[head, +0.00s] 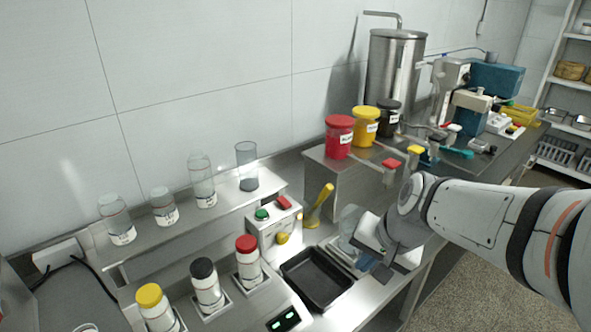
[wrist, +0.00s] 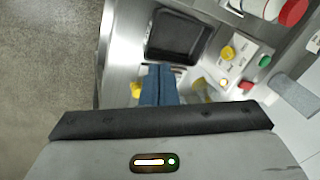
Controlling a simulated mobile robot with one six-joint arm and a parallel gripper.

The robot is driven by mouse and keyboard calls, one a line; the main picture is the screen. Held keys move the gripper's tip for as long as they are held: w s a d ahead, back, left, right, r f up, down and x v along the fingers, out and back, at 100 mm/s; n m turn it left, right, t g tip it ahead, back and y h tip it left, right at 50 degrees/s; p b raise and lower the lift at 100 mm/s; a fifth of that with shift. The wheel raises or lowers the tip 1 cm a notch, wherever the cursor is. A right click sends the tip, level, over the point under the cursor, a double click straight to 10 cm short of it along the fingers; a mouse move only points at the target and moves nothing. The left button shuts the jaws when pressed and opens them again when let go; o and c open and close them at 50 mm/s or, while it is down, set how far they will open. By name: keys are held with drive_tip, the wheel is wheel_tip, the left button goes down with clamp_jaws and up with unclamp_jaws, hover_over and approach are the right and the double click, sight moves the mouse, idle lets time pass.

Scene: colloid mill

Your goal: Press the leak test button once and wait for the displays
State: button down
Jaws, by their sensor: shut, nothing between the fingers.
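My gripper (wrist: 160,70) is shut and empty, its blue fingers together in the wrist view. In the head view my gripper (head: 374,258) is right of the black tray, and its fingertips are hard to make out. A pale control box (head: 271,232) stands left of it, apart from it, with a green button (head: 262,214), a red switch (head: 284,202) and a yellow knob (head: 282,238). The box also shows in the wrist view (wrist: 240,68). A small dark display (head: 283,319) with green digits is at the bottom. No leak test label is readable.
A black tray (head: 316,278) lies in front of the box. A yellow-handled tool (head: 319,203) stands beside it. Capped bottles (head: 247,262) stand left, and clear jars (head: 202,182) on a raised shelf (head: 150,233). A clear vessel (head: 348,222) is close to my gripper.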

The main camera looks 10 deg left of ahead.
drive_tip(key=w+a+r+m+y+p, duration=0.3)
drive_tip(key=w+a+r+m+p, duration=0.25)
drive_tip(key=w+a, duration=0.65)
drive_tip(key=m+t+y+p, duration=0.1)
drive_tip(key=m+p, duration=0.5)
hover_over(265, 214)
wheel_tip(265, 214, down, 8)
drive_tip(key=b, duration=0.7)
drive_tip(key=shift+s+f+b, duration=0.1)
drive_tip(key=shift+f+b, duration=0.25)
drive_tip(key=shift+b, duration=0.05)
drive_tip(key=shift+f, duration=0.1)
drive_tip(key=shift+f+b, duration=0.3)
drive_tip(key=shift+b, duration=0.25)
